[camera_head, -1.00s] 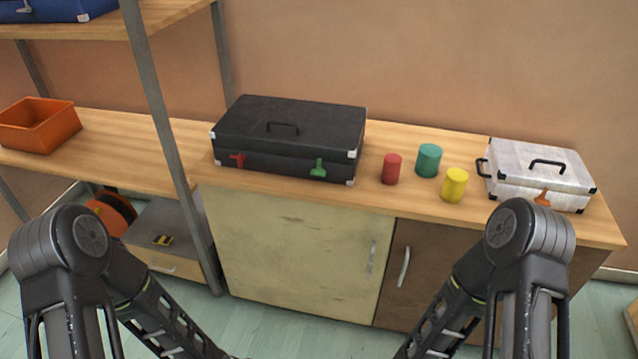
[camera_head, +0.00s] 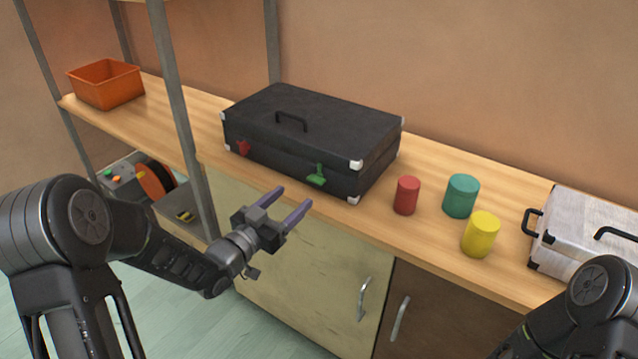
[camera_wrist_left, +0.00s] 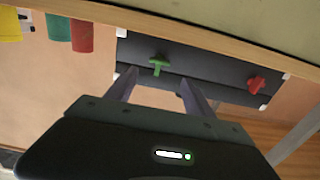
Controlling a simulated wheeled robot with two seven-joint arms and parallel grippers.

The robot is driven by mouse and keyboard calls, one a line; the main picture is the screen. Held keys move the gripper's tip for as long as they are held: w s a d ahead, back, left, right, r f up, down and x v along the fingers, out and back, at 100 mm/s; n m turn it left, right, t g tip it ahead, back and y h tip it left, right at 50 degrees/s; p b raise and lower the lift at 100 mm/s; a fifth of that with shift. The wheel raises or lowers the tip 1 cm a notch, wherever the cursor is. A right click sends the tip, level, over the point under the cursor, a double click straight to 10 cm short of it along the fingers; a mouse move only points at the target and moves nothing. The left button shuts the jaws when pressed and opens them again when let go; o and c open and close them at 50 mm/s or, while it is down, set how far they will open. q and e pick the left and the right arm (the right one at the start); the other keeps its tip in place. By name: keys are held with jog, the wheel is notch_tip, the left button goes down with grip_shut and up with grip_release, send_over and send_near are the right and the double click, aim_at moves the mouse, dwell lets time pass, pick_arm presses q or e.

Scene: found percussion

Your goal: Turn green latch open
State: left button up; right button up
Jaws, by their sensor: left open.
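The green latch (camera_head: 316,176) is on the front face of the closed black case (camera_head: 330,125), toward its right end. A red latch (camera_head: 243,148) is on the same face, toward the left. My left gripper (camera_head: 289,205) is open and empty, in front of the counter edge and apart from the case, with its fingers pointing toward it. In the left wrist view, which is upside down, the green latch (camera_wrist_left: 159,65) shows beyond the fingertips, between them, and the red latch (camera_wrist_left: 255,84) is to the right. My right gripper is out of view.
Red (camera_head: 406,195), teal (camera_head: 461,195) and yellow (camera_head: 480,234) cylinders stand right of the case. A white case (camera_head: 590,228) is at the far right. A grey shelf post (camera_head: 185,120) rises left of the black case. An orange bin (camera_head: 105,84) sits at the back left.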

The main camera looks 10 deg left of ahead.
aim_at(313, 181)
pick_arm(q)
jog(key=shift+d, duration=0.15)
jog(key=shift+w, duration=0.2)
jog(key=x, duration=0.7)
jog(key=shift+w, duration=0.2)
jog(key=shift+c, duration=0.2)
jog(key=shift+f, duration=0.1)
grip_shut()
